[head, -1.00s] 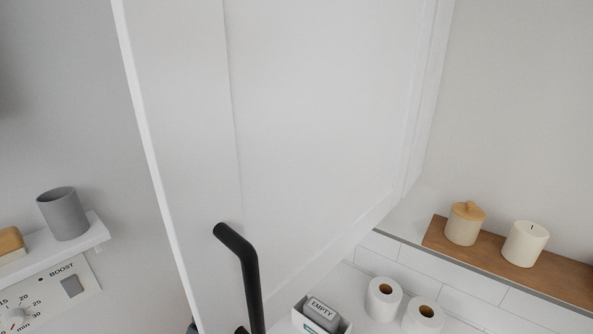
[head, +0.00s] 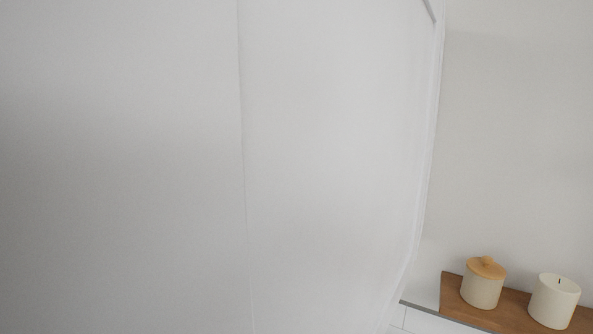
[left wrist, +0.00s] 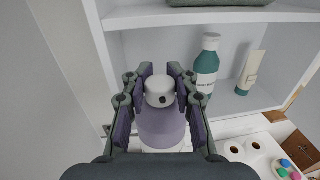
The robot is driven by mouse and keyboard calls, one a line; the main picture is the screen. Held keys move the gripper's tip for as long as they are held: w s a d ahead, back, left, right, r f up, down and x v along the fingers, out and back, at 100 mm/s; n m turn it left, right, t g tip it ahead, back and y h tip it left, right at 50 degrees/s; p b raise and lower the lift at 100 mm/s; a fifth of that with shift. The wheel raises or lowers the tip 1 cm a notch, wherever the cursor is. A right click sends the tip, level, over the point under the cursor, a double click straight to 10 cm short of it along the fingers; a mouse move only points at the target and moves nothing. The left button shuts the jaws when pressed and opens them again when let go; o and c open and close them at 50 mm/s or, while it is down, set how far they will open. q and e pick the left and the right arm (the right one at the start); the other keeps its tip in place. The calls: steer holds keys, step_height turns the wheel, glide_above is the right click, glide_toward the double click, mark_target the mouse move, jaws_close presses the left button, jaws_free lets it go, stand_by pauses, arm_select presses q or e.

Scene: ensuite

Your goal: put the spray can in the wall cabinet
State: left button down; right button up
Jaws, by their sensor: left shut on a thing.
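The spray can (left wrist: 161,126), purple with a white cap and nozzle, stands upright in the left wrist view. My left gripper (left wrist: 160,72) is shut around it, one finger on each side. The open wall cabinet (left wrist: 205,16) is just beyond the can, with a shelf and a lower compartment. The can is in front of the lower compartment; I cannot tell whether it is over its floor. In the head view the white cabinet door (head: 330,170) fills most of the picture and hides the cabinet's inside. My right gripper is not in view.
A green bottle (left wrist: 206,68) and a pale tube (left wrist: 251,72) stand in the lower compartment, right of the can. A dark item (left wrist: 220,3) sits on the upper shelf. Toilet rolls (left wrist: 243,147) are below right. A wooden shelf (head: 450,296) holds a lidded jar (head: 482,285) and a candle (head: 553,301).

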arm_select(q)
steer(key=f+p+x, duration=0.1)
steer(key=p+x, duration=0.6)
steer(key=x, duration=0.7)
steer(key=shift+f, duration=0.35)
steer(key=c, duration=1.2)
jaws_free()
steer(key=shift+w+d, duration=0.1)
steer(key=shift+o, duration=0.8)
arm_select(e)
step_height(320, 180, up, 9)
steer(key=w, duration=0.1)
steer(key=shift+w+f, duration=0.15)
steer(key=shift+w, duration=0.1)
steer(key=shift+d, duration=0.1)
